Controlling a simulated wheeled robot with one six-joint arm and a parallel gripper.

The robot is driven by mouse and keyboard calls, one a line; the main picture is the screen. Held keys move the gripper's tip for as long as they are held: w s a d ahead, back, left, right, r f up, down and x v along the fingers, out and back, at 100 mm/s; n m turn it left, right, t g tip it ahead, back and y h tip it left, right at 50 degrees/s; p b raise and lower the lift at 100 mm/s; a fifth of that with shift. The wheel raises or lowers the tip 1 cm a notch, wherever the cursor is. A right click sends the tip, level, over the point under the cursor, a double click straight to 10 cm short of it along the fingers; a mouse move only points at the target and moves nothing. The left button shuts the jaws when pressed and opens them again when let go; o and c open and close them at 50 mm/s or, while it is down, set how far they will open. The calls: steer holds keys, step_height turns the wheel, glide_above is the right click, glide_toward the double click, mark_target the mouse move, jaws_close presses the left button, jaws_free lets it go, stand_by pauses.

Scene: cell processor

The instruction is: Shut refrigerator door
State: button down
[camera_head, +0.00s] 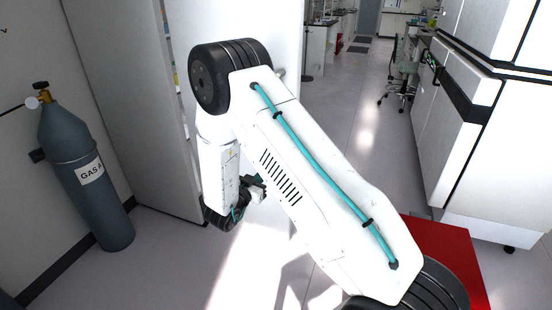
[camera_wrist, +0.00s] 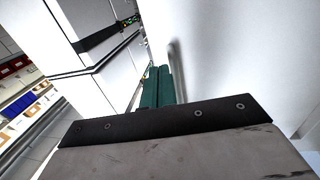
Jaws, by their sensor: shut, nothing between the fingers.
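The refrigerator (camera_head: 115,80) stands at the left as a tall pale cabinet. Its white door (camera_head: 285,30) stands open behind my arm, and a strip of coloured items shows in the gap between body and door. In the wrist view a white upright surface, seemingly the door (camera_wrist: 245,55), fills the right side, with a bar-like handle (camera_wrist: 177,70) on it. My gripper (camera_head: 260,184) is low beside the door, partly hidden by my arm. In the wrist view its dark green fingers (camera_wrist: 158,84) are together and empty, near the door face. I cannot tell whether they touch it.
A blue-grey gas cylinder (camera_head: 75,190) stands against the left wall. White cabinet-like equipment (camera_head: 475,150) with a black band stands at the right.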

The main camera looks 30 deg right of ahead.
steer(key=x, duration=1.5)
steer(key=shift+s+r, duration=0.15)
steer(key=shift+s, duration=0.2)
steer(key=shift+d, duration=0.15)
